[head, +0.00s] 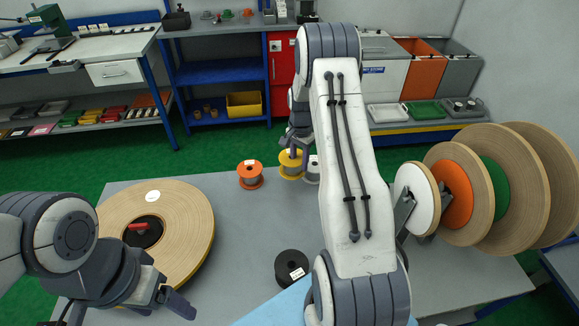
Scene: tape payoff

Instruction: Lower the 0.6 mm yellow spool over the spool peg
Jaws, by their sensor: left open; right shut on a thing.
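The yellow spool (291,168) is at the back edge of the grey table, partly covered by my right gripper. My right gripper (293,151) reaches down from behind my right arm and is shut on the yellow spool's upper part. Whether the spool touches the table is not clear. I cannot make out the spool peg; my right arm hides much of the middle of the table. My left gripper (178,302) is open and empty at the front left, beside the large tan reel.
An orange spool (250,174) stands left of the yellow one, and a pale spool (313,172) close on its right. A black spool (291,268) is nearer. A large tan reel (192,222) lies left; several upright reels (515,190) stand right. The table's centre left is clear.

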